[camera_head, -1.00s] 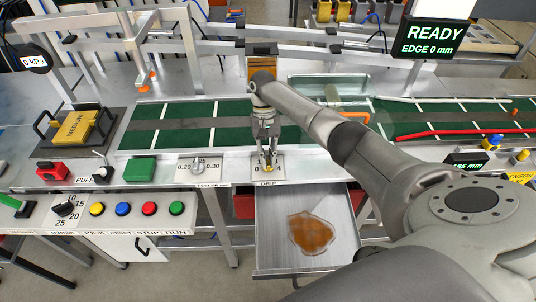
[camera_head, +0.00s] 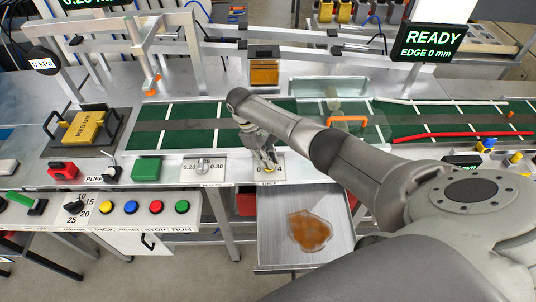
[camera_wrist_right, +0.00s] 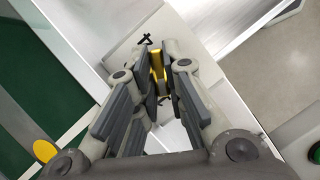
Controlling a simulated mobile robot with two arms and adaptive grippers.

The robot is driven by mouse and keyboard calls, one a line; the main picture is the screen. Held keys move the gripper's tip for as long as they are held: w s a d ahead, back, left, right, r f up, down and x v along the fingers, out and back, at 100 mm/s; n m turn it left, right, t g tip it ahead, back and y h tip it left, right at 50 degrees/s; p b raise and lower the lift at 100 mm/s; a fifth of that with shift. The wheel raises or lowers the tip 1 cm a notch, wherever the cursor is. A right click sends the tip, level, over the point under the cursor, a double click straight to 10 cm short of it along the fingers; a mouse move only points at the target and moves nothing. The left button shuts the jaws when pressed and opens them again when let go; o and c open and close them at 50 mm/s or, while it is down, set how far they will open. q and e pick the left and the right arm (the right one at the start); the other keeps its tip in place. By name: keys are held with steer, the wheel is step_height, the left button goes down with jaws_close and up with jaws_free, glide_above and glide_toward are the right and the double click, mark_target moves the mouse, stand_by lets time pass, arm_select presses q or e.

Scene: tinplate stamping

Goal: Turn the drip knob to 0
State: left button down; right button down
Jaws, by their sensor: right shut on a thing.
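The drip knob shows in the right wrist view as a yellow piece (camera_wrist_right: 157,66) between the fingertips. Its pale dial plate (camera_wrist_right: 139,53) bears a "4". In the head view the plate (camera_head: 280,172) sits on the front edge of the bench, with a 0 at left and a 4 at right. The knob there is mostly hidden by the fingers. My right gripper (camera_head: 268,162) is shut on the knob, its wrist tilted, and it also fills the wrist view (camera_wrist_right: 160,84). The knob's pointer cannot be read. My left gripper is out of view.
Left of the drip plate is another dial (camera_head: 203,168), marked 0.20 to 0.30. An open metal drawer (camera_head: 285,225) with an amber puddle (camera_head: 309,231) is below. Coloured buttons (camera_head: 156,207) line the front panel. A green belt (camera_head: 190,112) runs behind.

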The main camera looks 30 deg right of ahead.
steer(key=n+t+h+p, duration=0.1)
steer(key=n+p, duration=0.2)
steer(key=n, duration=0.1)
steer(key=shift+s+a, duration=0.1)
steer(key=shift+s, duration=0.1)
steer(key=shift+f+n+t+h+p, duration=0.1)
steer(key=shift+n+t+h+p, duration=0.4)
steer(key=shift+n, duration=1.6)
steer(key=c, duration=1.5)
jaws_free()
